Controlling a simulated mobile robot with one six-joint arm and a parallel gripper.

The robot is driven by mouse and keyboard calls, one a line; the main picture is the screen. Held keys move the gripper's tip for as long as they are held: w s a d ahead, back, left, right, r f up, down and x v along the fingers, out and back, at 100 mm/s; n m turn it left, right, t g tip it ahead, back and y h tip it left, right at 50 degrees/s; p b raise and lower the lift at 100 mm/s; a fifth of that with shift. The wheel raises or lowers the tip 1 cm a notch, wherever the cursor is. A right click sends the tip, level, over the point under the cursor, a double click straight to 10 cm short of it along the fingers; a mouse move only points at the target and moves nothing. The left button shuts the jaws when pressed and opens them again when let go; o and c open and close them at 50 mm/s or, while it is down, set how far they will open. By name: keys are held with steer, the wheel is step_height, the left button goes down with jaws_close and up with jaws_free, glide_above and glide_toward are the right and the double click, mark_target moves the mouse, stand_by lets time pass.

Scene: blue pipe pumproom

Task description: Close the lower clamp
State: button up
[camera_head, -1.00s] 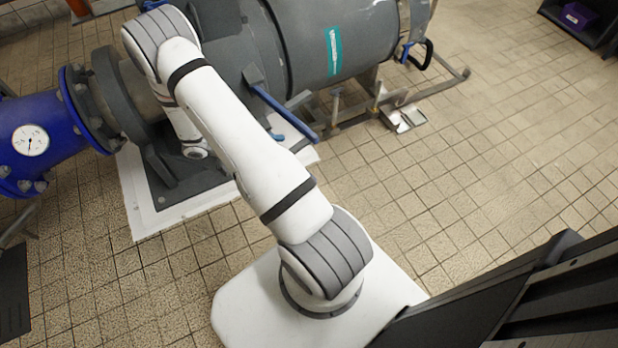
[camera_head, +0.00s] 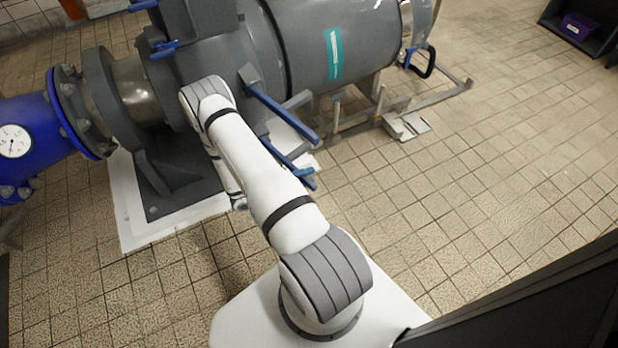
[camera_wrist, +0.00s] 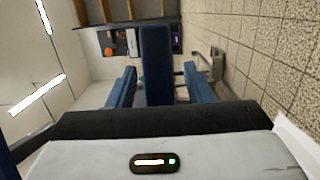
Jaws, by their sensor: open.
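The grey cylindrical vessel (camera_head: 330,35) has a long blue lever (camera_head: 283,112) sticking out from its lower side in the head view. A second blue bar (camera_head: 284,157) slants below it, partly hidden behind my arm; it looks like the lower clamp's handle. In the wrist view a blue bar (camera_wrist: 156,62) stands between the two blue fingers of my gripper (camera_wrist: 158,88). The fingers are apart, with gaps visible on both sides of the bar. The clamp's body is not clearly seen.
Smaller blue levers (camera_head: 165,49) sit on top of the vessel's housing. A blue pipe (camera_head: 35,130) with a gauge (camera_head: 14,141) joins at left. A metal support frame (camera_head: 375,112) stands on the tiles under the vessel. The tiled floor (camera_head: 480,170) at right is clear.

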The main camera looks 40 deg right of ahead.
steer(key=shift+s+d, duration=0.2)
steer(key=shift+d, duration=0.35)
jaws_close()
